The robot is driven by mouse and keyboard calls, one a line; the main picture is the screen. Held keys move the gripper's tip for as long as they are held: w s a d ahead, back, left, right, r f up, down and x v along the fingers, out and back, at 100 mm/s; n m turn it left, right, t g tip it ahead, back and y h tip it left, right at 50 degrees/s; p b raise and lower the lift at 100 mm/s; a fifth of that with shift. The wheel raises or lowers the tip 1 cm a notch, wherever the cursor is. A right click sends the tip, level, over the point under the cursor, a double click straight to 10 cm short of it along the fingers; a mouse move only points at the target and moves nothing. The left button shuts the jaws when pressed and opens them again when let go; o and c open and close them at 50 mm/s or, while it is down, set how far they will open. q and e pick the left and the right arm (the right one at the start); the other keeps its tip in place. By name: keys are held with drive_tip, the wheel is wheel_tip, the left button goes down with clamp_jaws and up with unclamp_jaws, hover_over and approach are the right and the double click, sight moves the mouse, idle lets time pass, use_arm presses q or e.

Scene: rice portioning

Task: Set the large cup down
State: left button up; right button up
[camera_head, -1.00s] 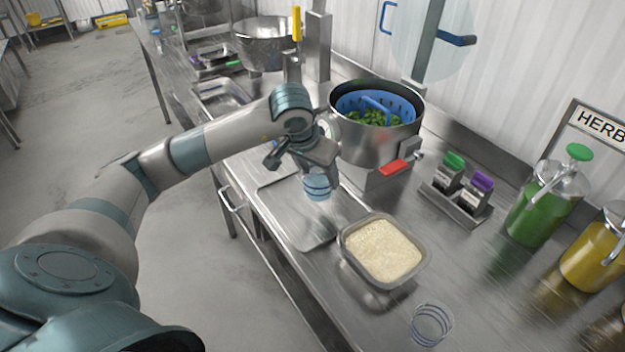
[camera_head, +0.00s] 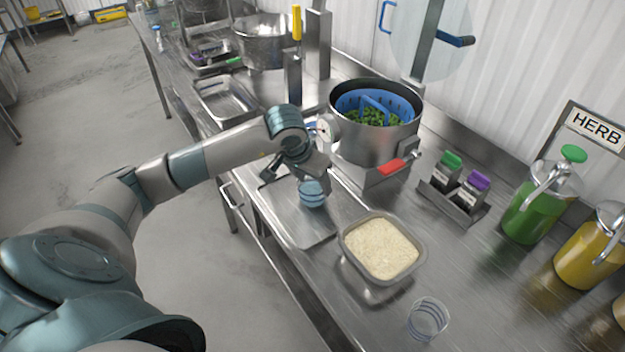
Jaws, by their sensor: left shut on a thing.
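A blue-tinted cup with dark rings (camera_head: 312,194) is held by my left gripper (camera_head: 312,176), which is shut on it. I take it for the large cup. It looks about upright over the flat metal tray (camera_head: 312,231). I cannot tell whether its base touches the tray. A clear cup with blue rings (camera_head: 428,318) stands apart on the steel table near the front. My right gripper is not in view.
A rice container (camera_head: 422,259) stands right of the tray. Green (camera_head: 535,213) and yellow (camera_head: 583,262) dispensers stand at the right.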

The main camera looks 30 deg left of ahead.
use_arm(q)
drive_tip(key=shift+f, duration=0.45)
drive_tip(key=shift+f, duration=0.15)
drive_tip(key=o, duration=1.1)
